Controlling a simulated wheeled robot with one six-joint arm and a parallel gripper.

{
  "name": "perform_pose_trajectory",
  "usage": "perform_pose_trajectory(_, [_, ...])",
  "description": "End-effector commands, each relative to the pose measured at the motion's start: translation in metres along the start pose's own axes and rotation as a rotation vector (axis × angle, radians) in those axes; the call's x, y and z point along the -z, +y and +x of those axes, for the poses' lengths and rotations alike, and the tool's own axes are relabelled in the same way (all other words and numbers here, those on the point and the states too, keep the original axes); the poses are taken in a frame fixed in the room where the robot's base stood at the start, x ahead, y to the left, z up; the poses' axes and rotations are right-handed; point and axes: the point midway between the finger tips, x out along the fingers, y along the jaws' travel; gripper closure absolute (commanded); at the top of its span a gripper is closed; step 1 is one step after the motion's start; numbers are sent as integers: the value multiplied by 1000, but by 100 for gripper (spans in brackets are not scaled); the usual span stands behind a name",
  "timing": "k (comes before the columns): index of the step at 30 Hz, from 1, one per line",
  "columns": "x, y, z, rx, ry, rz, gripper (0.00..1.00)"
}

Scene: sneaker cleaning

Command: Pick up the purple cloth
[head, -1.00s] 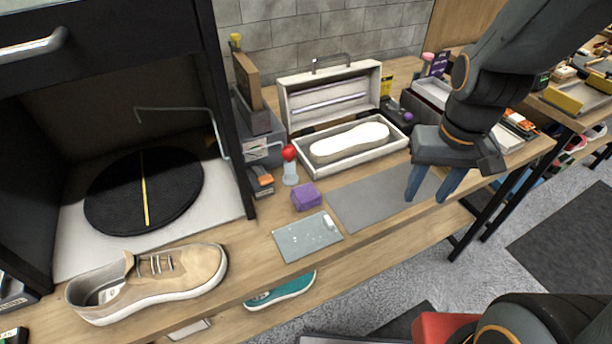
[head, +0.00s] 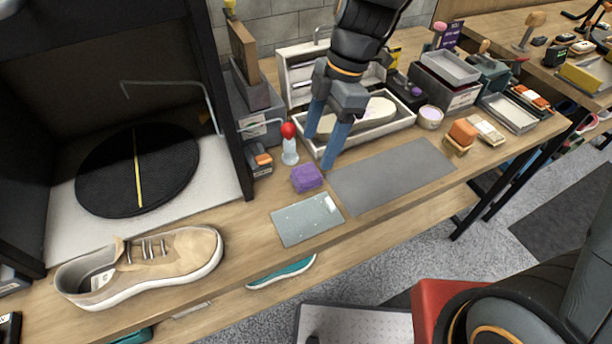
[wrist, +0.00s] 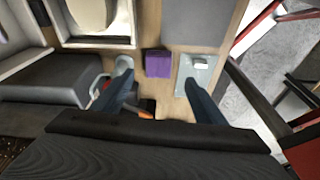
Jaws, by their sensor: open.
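The purple cloth (head: 307,178) is a small folded block lying on the wooden table, between the red-topped bottle and the grey-green plate. In the wrist view the purple cloth (wrist: 158,63) lies ahead, between the lines of the two fingers. My gripper (head: 323,150) has blue fingers that are open and empty. In the head view it hangs above and just behind the cloth, in front of the white case. In the wrist view my gripper (wrist: 152,88) has its fingers spread wide, apart from the cloth.
The red-topped bottle (head: 289,146) stands close left of the cloth. The grey-green plate (head: 306,220) lies in front and a grey mat (head: 395,175) to the right. The white case (head: 394,124) stands open behind. A beige sneaker (head: 150,262) sits at the front left.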

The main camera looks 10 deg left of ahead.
Motion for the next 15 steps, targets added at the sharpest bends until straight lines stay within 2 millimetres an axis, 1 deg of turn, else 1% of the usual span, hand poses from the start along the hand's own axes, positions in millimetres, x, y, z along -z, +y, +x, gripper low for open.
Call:
perform_pose_trajectory(1, [4,2,2,4,6,-39,34])
perform_pose_trajectory(5, [10,4,5,7,14,-90,34])
perform_pose_trajectory(12, [10,3,27,9,15,-98,34])
perform_pose_trajectory(15, [9,3,33,8,15,-97,34])
